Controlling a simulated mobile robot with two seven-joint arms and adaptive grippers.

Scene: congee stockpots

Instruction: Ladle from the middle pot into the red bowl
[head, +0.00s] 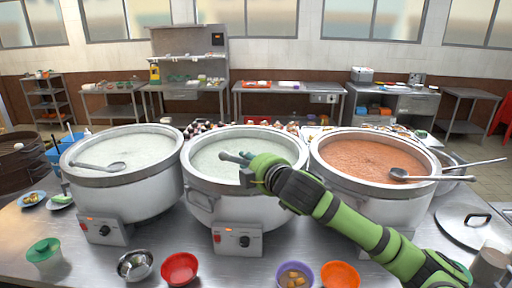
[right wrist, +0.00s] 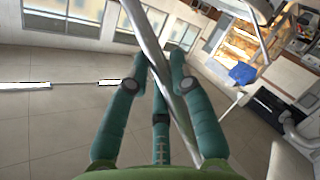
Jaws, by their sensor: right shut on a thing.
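The middle pot (head: 250,207) is a wide silver stockpot of pale congee (head: 225,155). My right gripper (head: 236,158) is above its congee, reaching in over the rim from the right. In the right wrist view, the fingers of my right gripper (right wrist: 162,62) are closed around a slanting metal rod, the ladle's handle (right wrist: 150,40). The ladle's scoop is not visible in either view. The red bowl (head: 180,268) stands on the counter at front, below and left of the middle pot. It looks empty. My left gripper is not in view.
A left pot (head: 125,195) of pale congee and a right pot (head: 370,200) of orange congee flank the middle one, each with its own ladle. A metal bowl (head: 135,265), purple bowl (head: 294,275) and orange bowl (head: 340,274) stand along the front.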

